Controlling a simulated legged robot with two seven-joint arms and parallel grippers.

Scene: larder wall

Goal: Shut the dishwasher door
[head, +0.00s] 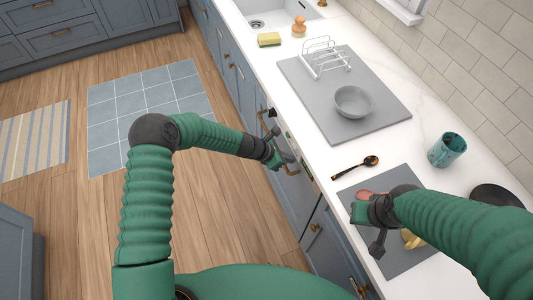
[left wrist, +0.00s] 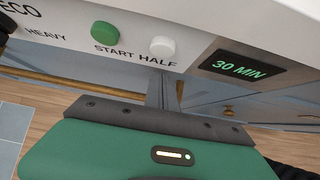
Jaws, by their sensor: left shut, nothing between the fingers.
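The dishwasher door (head: 304,170) is in the cabinet row under the white counter, right of my left gripper in the head view. Its control strip (left wrist: 185,35) fills the top of the left wrist view, with a green button, a white button and a lit "30 MIN" display. My left gripper (head: 284,160) is shut and empty, at the door's upper front. Its narrow fingers (left wrist: 160,92) reach in below the strip; whether they touch the door I cannot tell. How far the door stands open is not clear. My right gripper (head: 376,222) is over the counter; its fingers are unclear.
On the counter are a grey board (head: 388,115) with a bowl (head: 354,102) and rack, a dark spoon (head: 355,167), a green cup (head: 447,150) and a grey mat (head: 405,258) under my right gripper. Wooden floor (head: 225,230) lies open left of the cabinets.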

